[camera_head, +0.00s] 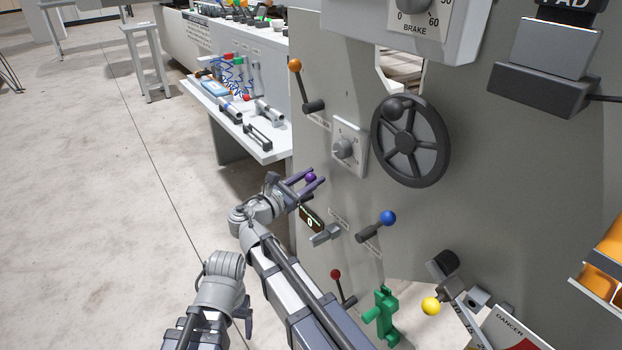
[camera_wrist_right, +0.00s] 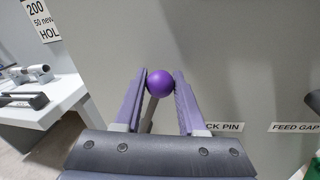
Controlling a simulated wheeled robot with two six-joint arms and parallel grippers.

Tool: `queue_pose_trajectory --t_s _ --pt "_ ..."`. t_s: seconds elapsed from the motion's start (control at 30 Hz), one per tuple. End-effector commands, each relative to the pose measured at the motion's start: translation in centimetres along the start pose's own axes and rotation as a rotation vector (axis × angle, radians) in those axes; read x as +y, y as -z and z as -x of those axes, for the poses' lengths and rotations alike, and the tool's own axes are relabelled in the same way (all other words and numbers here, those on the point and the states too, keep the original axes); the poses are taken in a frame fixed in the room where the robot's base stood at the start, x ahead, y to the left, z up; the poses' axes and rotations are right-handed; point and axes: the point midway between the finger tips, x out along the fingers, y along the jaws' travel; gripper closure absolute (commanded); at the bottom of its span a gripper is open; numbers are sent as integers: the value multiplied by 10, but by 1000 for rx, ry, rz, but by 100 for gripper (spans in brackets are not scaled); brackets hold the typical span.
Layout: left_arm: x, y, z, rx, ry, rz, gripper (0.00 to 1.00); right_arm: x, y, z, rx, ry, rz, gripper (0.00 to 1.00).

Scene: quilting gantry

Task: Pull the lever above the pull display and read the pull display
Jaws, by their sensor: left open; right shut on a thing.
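The lever above the pull display has a purple ball knob (camera_head: 311,177), which also shows in the right wrist view (camera_wrist_right: 160,82) with a pale stem below it. My right gripper (camera_head: 306,181) is shut on the knob, one finger on each side. The pull display (camera_head: 311,219) is a small dark panel just below the lever, partly covered by my right gripper and arm; it seems to show 0. My left gripper (camera_head: 247,318) is lower left, away from the panel, mostly hidden by my own arm; a dark finger part shows.
On the grey panel are an orange-knobbed lever (camera_head: 295,66), a dial (camera_head: 343,149), a handwheel (camera_head: 406,141), a blue-knobbed lever (camera_head: 388,218), a red-knobbed lever (camera_head: 336,274) and a green fixture (camera_head: 382,316). A white tool table (camera_head: 267,152) stands behind.

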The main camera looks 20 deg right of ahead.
Motion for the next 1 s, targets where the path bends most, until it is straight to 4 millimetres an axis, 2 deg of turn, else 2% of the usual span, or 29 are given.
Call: queue_pose_trajectory --t_s 0.03,0.3,1.0 --pt "0 0 0 0 0 0 19 0 0 0 0 0 0 72" --pt "0 0 0 0 0 0 19 0 0 0 0 0 0 100" --pt "0 0 0 0 0 0 19 0 0 0 0 0 0 100"
